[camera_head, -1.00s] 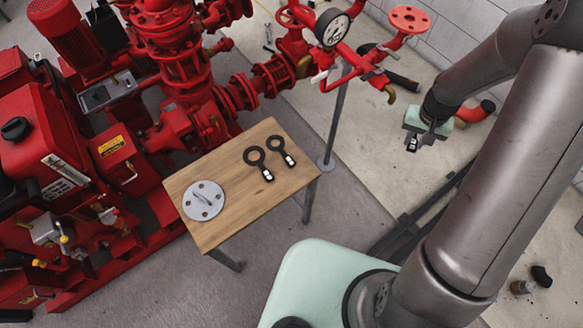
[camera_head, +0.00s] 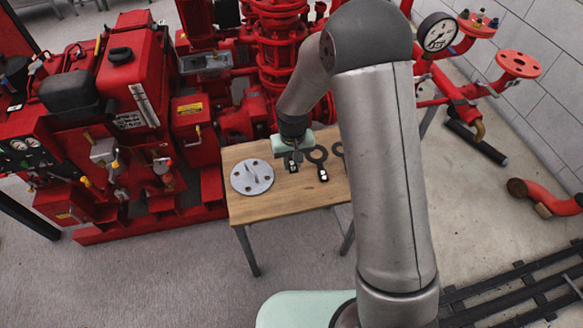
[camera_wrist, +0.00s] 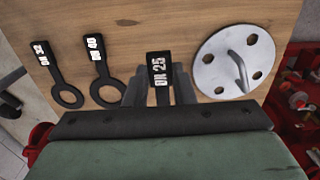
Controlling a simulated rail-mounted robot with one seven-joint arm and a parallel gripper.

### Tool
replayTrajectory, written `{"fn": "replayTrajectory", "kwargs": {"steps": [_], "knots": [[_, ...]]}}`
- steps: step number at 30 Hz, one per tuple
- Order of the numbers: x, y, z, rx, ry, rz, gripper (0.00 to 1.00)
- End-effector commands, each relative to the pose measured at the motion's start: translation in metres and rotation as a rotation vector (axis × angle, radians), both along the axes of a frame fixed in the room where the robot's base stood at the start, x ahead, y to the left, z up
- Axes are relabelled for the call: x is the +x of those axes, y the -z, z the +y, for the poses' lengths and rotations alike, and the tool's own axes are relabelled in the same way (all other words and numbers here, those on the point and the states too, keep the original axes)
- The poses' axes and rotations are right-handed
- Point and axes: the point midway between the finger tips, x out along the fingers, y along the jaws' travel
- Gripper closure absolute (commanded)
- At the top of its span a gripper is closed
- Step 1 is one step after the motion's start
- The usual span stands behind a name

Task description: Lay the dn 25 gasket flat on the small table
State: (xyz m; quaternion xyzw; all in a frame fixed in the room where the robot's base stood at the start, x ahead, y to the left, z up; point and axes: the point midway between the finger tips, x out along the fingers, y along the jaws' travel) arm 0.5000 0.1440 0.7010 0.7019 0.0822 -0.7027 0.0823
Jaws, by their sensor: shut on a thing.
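My gripper (camera_head: 292,156) is over the small wooden table (camera_head: 285,200), between a grey disc and the gaskets lying there. In the wrist view my gripper (camera_wrist: 159,92) is shut on the black DN 25 gasket (camera_wrist: 159,72), with a finger on each side of its tag. The tag's white "DN 25" label faces the camera; the gasket's ring is hidden. The tag's label also shows below my gripper in the head view. I cannot tell whether the gasket touches the wood.
The DN 40 gasket (camera_wrist: 101,72) and DN 32 gasket (camera_wrist: 56,76) lie flat on the table beside my gripper. On the other side lies a grey disc (camera_head: 252,177) with bolt holes and a raised handle. Red pump machinery (camera_head: 150,100) stands behind the table.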

Motion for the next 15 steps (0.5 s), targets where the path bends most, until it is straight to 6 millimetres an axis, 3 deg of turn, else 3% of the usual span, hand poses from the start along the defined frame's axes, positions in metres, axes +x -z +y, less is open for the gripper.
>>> {"fn": "replayTrajectory", "kwargs": {"steps": [15], "knots": [[-0.0024, 0.0042, -0.0006, 0.000, 0.000, 0.000, 0.99]]}}
